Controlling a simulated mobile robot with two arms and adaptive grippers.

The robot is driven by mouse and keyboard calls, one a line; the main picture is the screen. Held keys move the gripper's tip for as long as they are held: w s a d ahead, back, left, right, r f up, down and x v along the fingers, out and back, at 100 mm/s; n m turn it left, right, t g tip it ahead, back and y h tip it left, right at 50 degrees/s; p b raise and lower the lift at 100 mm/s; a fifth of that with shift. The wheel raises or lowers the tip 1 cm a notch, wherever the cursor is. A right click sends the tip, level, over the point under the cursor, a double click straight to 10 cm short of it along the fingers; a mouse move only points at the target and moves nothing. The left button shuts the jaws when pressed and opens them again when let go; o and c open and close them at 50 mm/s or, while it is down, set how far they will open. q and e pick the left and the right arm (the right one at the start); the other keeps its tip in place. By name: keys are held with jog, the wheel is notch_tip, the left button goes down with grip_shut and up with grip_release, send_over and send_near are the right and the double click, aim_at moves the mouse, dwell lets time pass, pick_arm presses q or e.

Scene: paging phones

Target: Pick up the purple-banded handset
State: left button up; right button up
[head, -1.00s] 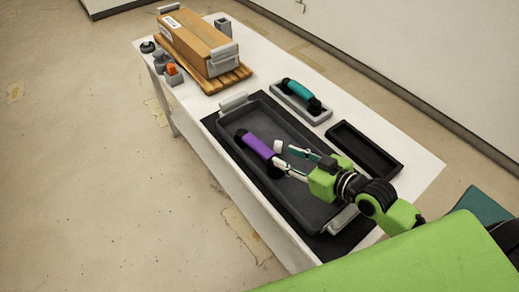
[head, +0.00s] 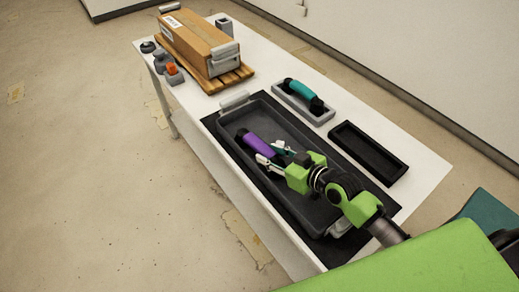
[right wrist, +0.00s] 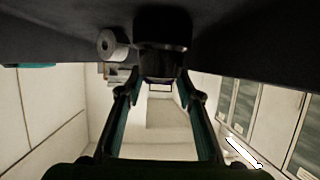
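The purple-banded handset (head: 258,145) lies in the large dark tray (head: 232,155), its purple band showing between dark ends. My right gripper (head: 270,153) has its fingers spread at the handset's near end, which is partly hidden by them. In the right wrist view, a dark rounded end (right wrist: 162,45), apparently the handset's, sits between and just beyond the fingertips (right wrist: 160,82). I cannot tell whether either finger touches it. A small pale cylinder (right wrist: 112,43) lies beside it in that view. My left gripper is not in view.
A teal-banded handset (head: 303,89) rests in a grey cradle (head: 322,118) behind the tray. An empty black tray (head: 368,150) stands to its right. A cardboard box (head: 200,45) on a wooden pallet (head: 228,82) and small grey holders (head: 172,77) occupy the table's far left end.

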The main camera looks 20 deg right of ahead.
aim_at(260, 147)
jog(key=shift+r+p+x, duration=0.15)
jog(key=shift+p+x, duration=0.15)
jog(key=shift+x, duration=1.15)
jog(key=shift+r+p+x, duration=0.1)
jog(key=shift+p+x, duration=0.15)
jog(key=shift+x, duration=1.2)
jog(key=shift+r, duration=0.1)
jog(key=shift+w, duration=0.1)
grip_shut()
